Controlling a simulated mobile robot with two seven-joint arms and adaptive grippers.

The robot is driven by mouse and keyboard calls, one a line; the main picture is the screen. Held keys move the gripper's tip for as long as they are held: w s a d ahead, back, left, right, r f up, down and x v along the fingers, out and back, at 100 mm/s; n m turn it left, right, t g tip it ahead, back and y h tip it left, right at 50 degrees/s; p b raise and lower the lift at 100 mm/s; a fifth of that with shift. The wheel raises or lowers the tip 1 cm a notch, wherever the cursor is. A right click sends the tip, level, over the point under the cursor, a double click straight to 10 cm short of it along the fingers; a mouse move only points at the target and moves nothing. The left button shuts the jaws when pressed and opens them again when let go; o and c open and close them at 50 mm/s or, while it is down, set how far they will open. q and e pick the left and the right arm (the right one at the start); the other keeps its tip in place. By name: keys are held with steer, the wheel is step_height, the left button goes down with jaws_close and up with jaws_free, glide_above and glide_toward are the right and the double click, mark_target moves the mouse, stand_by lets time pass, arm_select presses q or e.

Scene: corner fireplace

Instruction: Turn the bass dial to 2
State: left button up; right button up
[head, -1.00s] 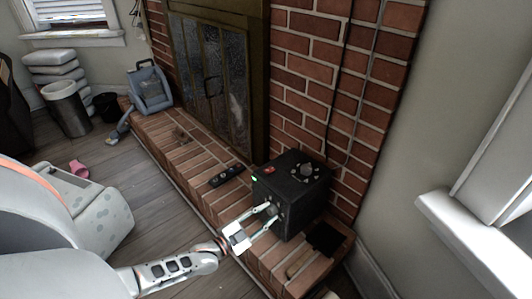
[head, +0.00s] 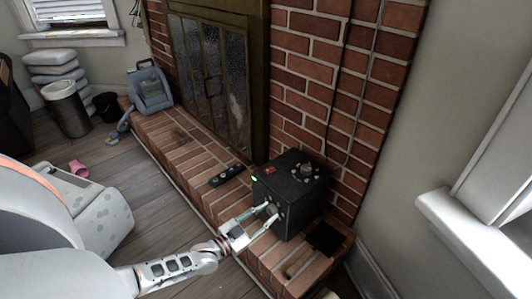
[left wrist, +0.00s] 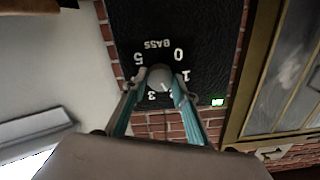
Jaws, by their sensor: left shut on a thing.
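The black speaker box (head: 291,190) stands on the brick hearth, with a small green light on its front edge. The bass dial (left wrist: 160,77) is a round grey knob on its black face, below the upside-down word BASS (left wrist: 152,44) in the left wrist view. The numbers 5, 0, 1 and 3 show around it; my fingers cover part of the scale. A thin pale mark on the knob's lower right seems to point between 3 and 1, but it is small. My left gripper (head: 271,214) is shut on the knob, a finger on each side (left wrist: 159,92). My right gripper is out of view.
A black remote (head: 226,176) lies on the hearth left of the box. A dark flat-headed tool (head: 326,238) lies to its right. The brick wall (head: 345,120) rises close behind.

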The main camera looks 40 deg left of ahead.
arm_select(q)
steer(key=o, duration=1.1)
steer(key=s+a, duration=0.1)
steer(key=s, duration=1.1)
